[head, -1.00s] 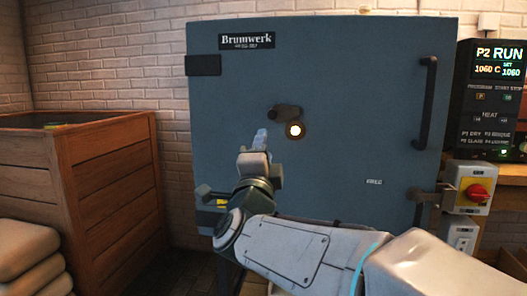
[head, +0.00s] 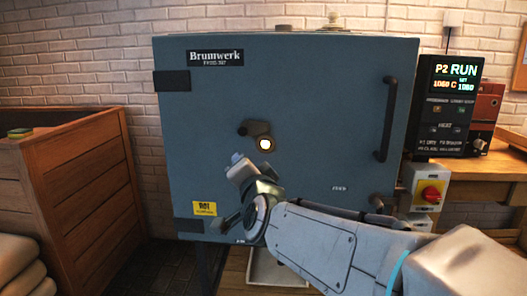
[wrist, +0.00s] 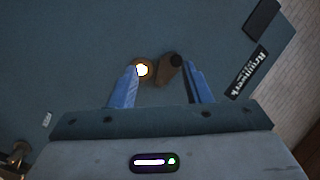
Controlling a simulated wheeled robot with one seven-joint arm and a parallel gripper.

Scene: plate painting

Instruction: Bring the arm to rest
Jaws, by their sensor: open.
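My gripper (head: 237,165) is raised in front of the closed blue kiln door (head: 320,110), just below and left of the glowing peephole (head: 265,144). In the wrist view, the two blue fingers of my gripper (wrist: 158,88) stand apart with nothing between them. Beyond them are the lit peephole (wrist: 142,70) and its dark swivel cover (wrist: 170,68), which is turned aside. I cannot tell the exact gap between the fingertips and the door.
A wooden crate (head: 75,185) stands at the left, with pale sacks (head: 22,265) in front. At the right are the control panel (head: 453,105), reading P2 RUN, a red switch (head: 430,193) and a wooden bench (head: 485,180). The door handle (head: 386,120) sticks out.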

